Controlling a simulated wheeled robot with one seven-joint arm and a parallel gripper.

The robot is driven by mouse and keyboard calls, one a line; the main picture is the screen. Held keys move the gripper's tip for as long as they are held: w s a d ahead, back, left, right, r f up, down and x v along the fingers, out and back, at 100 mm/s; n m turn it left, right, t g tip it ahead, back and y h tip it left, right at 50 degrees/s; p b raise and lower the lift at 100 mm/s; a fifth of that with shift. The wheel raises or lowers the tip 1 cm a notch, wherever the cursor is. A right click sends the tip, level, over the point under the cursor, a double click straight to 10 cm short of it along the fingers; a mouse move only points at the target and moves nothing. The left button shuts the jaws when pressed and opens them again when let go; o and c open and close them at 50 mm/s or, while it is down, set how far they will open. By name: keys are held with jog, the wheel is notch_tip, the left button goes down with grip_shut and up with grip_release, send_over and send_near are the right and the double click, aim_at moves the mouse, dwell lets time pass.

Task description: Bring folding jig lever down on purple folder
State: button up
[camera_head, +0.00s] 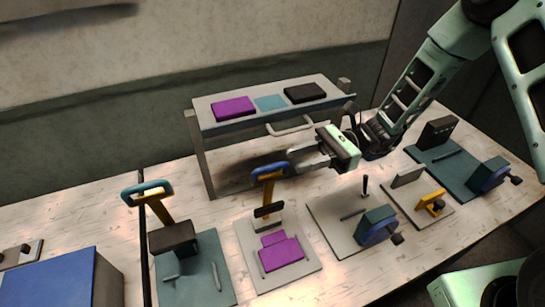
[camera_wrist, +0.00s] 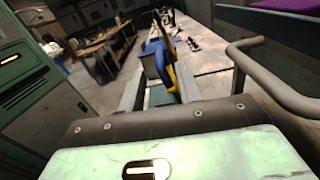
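The purple folder (camera_head: 282,252) lies flat at the front of a pale-based folding jig (camera_head: 303,272). The jig's yellow lever (camera_head: 267,190) stands raised behind it, with a blue handle (camera_head: 269,170) on top. My gripper (camera_head: 293,160) is just right of the blue handle, pointing left toward it. In the wrist view two grey fingers (camera_wrist: 160,97) show with a gap between them. A blue handle (camera_wrist: 155,58) and a yellow lever (camera_wrist: 172,72) appear beyond and between the fingers. I cannot tell whether the fingers touch the handle.
A raised shelf (camera_head: 212,121) behind carries a purple block (camera_head: 233,108), a teal one (camera_head: 270,103) and a black one (camera_head: 305,93); its front handle (camera_head: 290,127) is close to my gripper. A similar teal jig (camera_head: 205,270) with raised lever stands left. Other fixtures (camera_head: 378,225) stand right.

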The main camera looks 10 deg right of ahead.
aim_at(278, 163)
jog(key=p+x, duration=0.2)
jog(key=x, duration=0.4)
jog(key=shift+r, duration=0.1)
jog(key=shift+s+a, duration=0.2)
jog(key=shift+a, duration=0.35)
grip_shut()
